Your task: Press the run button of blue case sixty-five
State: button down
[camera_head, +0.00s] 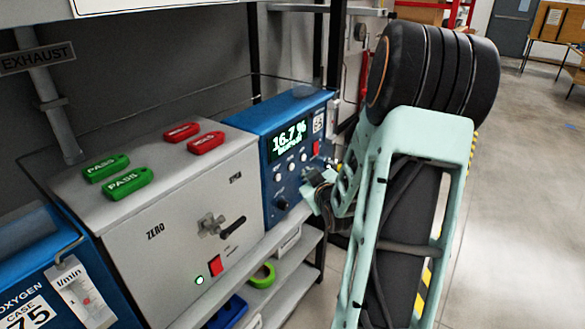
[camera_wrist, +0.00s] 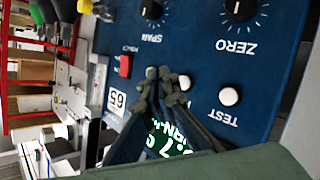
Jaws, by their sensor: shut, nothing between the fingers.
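The blue case sixty-five (camera_head: 266,200) stands at the right end of the bench in the head view, with a lit display reading 16.7 %. Its number label 65 (camera_wrist: 115,101) and a red switch (camera_wrist: 125,66) show in the wrist view. The front has a row of white buttons; the one marked TEST (camera_wrist: 228,97) is clear. Another white button (camera_wrist: 184,81) is beside my fingertips and partly covered. No RUN label is readable. My gripper (camera_wrist: 165,78) is shut and empty, its tips in front of the button row. I cannot tell whether they touch the panel.
A grey box (camera_head: 160,235) with green PASS tags (camera_head: 127,182) and red tags (camera_head: 205,143) on top adjoins the case on the left. Black SPAN (camera_wrist: 151,9) and ZERO (camera_wrist: 239,8) knobs stick out near the buttons. Open floor (camera_head: 530,200) lies to the right.

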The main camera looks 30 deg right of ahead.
jog(key=shift+s+d, duration=0.3)
jog(key=shift+s, duration=0.5)
jog(key=shift+s+d, duration=0.3)
jog(key=shift+s, duration=0.45)
